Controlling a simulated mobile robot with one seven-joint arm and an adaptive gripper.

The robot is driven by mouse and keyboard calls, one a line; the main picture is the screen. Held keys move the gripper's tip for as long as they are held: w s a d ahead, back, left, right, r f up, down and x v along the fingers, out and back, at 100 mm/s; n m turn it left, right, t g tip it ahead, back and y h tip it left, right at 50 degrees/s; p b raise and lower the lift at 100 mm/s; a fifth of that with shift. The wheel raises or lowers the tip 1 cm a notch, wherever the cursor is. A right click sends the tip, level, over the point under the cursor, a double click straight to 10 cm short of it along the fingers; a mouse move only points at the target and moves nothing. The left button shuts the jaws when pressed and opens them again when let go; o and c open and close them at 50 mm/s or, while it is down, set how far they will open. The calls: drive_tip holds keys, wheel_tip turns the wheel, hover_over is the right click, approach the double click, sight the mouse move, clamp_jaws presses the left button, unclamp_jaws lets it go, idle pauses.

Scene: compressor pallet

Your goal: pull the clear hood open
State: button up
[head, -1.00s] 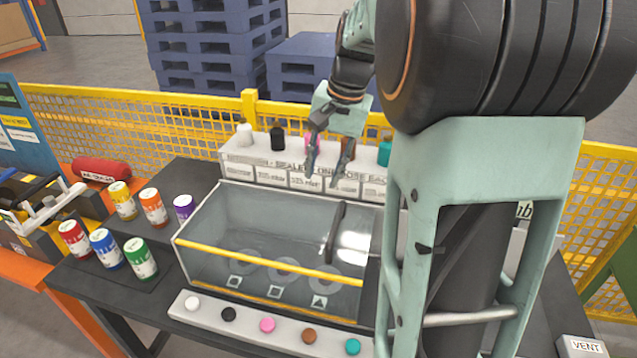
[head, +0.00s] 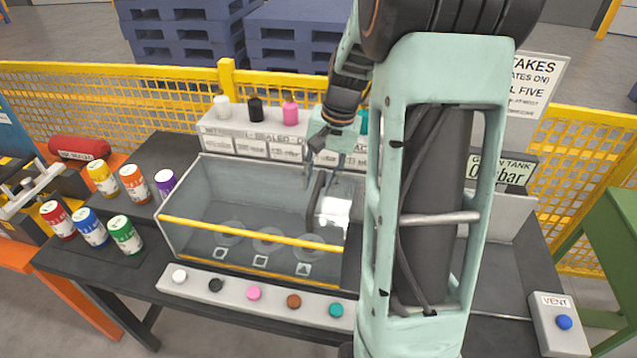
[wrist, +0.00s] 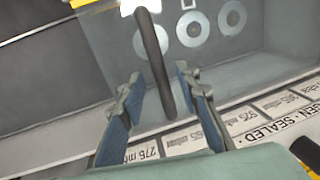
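The clear hood (head: 205,195) is a see-through box with yellow edge strips, standing on the dark bench in the head view. A dark bar handle (head: 316,200) is on its right part; the handle also shows in the wrist view (wrist: 152,55). My gripper (head: 323,172) is over the hood's back right part, at the handle's far end. In the wrist view, its two blue-grey fingers (wrist: 158,76) are apart, with the handle showing between them. I see no finger contact on the handle. My arm hides the hood's right surroundings.
A row of coloured buttons (head: 254,294) lies in front of the hood. Several coloured cans (head: 91,228) stand to its left. A labelled rack (head: 245,140) with coloured knobs stands close behind. A vent box (head: 555,318) is at the right.

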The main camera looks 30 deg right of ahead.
drive_tip(key=shift+a+f, duration=0.1)
drive_tip(key=shift+f, duration=0.45)
clamp_jaws()
